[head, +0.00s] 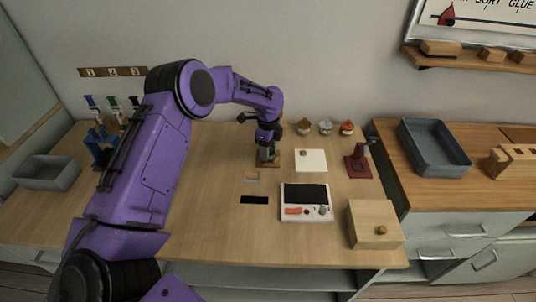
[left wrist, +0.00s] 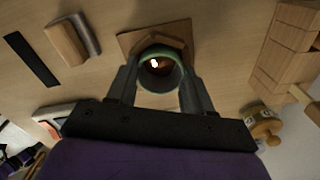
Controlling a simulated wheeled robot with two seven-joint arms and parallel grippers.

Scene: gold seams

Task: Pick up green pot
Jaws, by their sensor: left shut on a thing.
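The green pot (left wrist: 160,68) is a small round open vessel, seen from above in the left wrist view with a bright spot inside it. My left gripper (head: 267,146) points down, and in the left wrist view its two dark fingers close on the pot from both sides. The pot is over a small brown wooden base (left wrist: 128,42); I cannot tell whether it touches it. In the head view the gripper mostly hides the pot. My right gripper is not in view.
A white panel with a dark screen (head: 305,214), a white square pad (head: 311,167) and a dark red stand (head: 357,168) are to the right. Several small jars (head: 326,127) line the back. A wooden box (head: 374,239) stands at front right.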

